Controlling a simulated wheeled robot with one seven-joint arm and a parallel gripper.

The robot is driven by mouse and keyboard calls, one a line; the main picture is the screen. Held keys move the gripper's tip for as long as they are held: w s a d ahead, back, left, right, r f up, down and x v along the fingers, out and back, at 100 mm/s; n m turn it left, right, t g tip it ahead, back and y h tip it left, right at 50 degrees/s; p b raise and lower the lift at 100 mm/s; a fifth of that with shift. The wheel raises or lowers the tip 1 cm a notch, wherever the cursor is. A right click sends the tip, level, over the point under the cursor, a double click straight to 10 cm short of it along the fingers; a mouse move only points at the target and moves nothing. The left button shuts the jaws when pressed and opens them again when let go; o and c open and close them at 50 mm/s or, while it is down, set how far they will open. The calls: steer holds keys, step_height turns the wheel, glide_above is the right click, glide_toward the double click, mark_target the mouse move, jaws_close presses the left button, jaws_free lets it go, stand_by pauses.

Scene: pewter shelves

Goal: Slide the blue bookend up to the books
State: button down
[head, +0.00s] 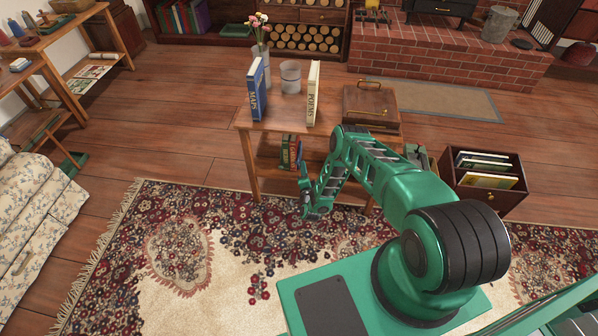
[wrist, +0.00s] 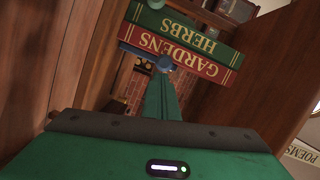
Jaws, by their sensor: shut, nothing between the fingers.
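A green book titled HERBS (wrist: 185,28) and a red book titled GARDENS (wrist: 178,55) stand side by side in the wrist view. They show as small upright books (head: 289,152) on the lower shelf in the head view. A thin blue strip, seemingly the blue bookend (wrist: 133,49), runs along the outer side of the red book; I cannot tell whether they touch. My gripper (wrist: 163,72) is shut and empty, its tip at the blue strip. In the head view my gripper (head: 303,172) is at the shelf's front, beside the books. The bookend is not distinguishable there.
The table top (head: 285,122) above carries a blue MAPS book (head: 257,90), a white POEMS book (head: 313,93), a vase, a glass cylinder and a brown case (head: 370,104). A table leg (head: 249,165) stands to the left. A magazine box (head: 485,180) stands right.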

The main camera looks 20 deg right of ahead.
steer(key=shift+w+a, duration=0.1)
steer(key=shift+a, duration=0.05)
steer(key=shift+s+d+r, duration=0.15)
steer(key=shift+s+d, duration=0.1)
steer(key=shift+d, duration=0.25)
steer(key=d+v, duration=0.2)
steer(key=v, duration=0.8)
steer(key=shift+s+d+r, duration=0.15)
steer(key=shift+s+r, duration=0.1)
steer(key=shift+s, duration=0.35)
steer(key=shift+s, duration=0.1)
